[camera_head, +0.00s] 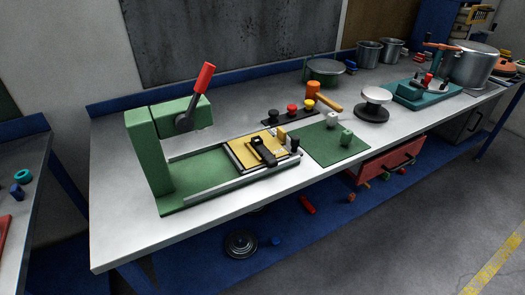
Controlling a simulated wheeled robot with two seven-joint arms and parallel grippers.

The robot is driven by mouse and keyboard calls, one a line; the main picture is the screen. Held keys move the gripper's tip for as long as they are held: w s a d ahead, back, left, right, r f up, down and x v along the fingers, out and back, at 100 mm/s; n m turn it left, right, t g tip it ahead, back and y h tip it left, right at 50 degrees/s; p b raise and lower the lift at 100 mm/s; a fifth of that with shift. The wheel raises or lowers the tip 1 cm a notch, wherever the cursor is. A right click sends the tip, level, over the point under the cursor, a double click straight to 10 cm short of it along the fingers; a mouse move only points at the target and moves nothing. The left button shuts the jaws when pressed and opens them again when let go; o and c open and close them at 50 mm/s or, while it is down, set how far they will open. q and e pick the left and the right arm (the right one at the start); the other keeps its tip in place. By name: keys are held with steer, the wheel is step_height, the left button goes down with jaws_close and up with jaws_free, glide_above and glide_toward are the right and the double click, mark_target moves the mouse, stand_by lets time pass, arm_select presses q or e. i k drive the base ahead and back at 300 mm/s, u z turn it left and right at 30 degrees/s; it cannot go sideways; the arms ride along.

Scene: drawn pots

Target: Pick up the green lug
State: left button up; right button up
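The green lug (346,137) is a small green piece near the right edge of the flat green mat (322,154) on the workbench. It appears to stand upright, with nothing touching its sides. A similar small pale grey piece (333,120) stands behind it on the mat, a little to the left. Neither of my grippers is in view, so nothing shows near the lug.
A green press (150,160) with a red-handled lever (203,79) stands left of the mat. Its yellow plate (243,153) carries a black clamp. Behind are a knob rack (290,117) and an orange-headed mallet (313,92). A round-topped stand (374,102) is at right. The front-left bench is clear.

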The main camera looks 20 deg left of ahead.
mark_target(346, 136)
steer(key=z, duration=1.7)
steer(key=i, duration=1)
steer(key=u, duration=2.85)
